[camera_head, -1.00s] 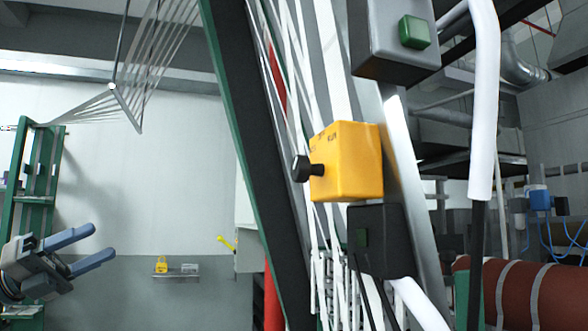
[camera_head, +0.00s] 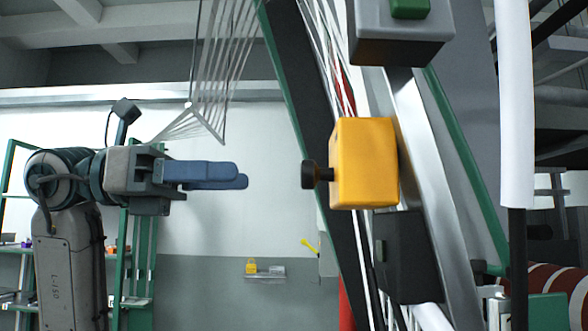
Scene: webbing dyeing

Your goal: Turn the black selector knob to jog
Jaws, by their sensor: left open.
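The black selector knob (camera_head: 315,174) sticks out to the left from the yellow box (camera_head: 364,163), which is fixed to the slanted machine frame. The lettering on the box cannot be read from this angle, so the knob's setting cannot be told. My left gripper (camera_head: 243,178) is open, with its blue fingers pointing right at about the knob's height. In the picture its fingertips stop to the left of the knob, with a gap between them. One finger largely overlaps the other in this view. My right gripper is not in view.
A grey box with a green button (camera_head: 410,8) is above the yellow box, and a dark box (camera_head: 406,255) is below it. White webbing strands run along the slanted frame. A green rack (camera_head: 143,262) stands at the left. A small shelf (camera_head: 265,276) is on the back wall.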

